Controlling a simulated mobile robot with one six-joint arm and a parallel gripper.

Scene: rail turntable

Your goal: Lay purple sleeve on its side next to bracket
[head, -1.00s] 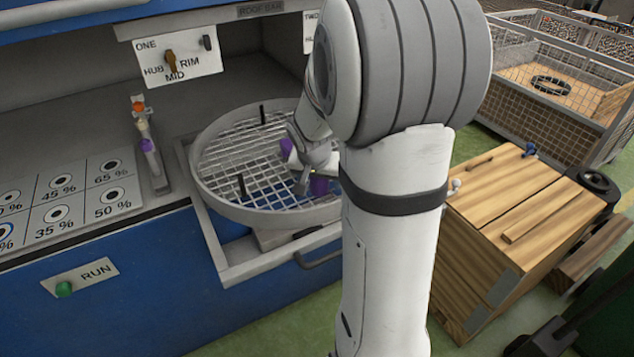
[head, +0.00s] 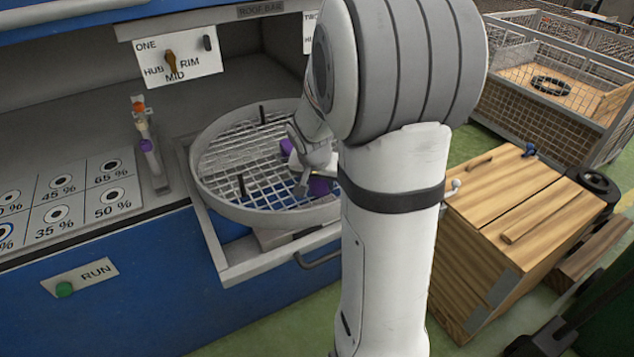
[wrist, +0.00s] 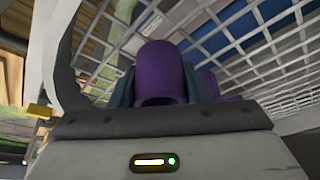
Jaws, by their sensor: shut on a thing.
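My gripper (head: 308,186) is low over the round mesh turntable (head: 213,188). In the wrist view my gripper (wrist: 160,92) is shut on a purple sleeve (wrist: 160,68), whose open end faces the camera. The purple piece beside the fingers in the head view (head: 320,187) seems to be this sleeve. A second purple piece (head: 288,146) shows behind my wrist; part of a purple piece also shows behind the right finger in the wrist view (wrist: 211,84). My arm hides much of the turntable's right side. I cannot make out the bracket clearly, nor whether the sleeve touches the mesh.
Two black pegs, one at the back (head: 262,113) and one at the front left (head: 241,184), stand up from the turntable. A holder (head: 158,172) with small coloured pieces stands left of it.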

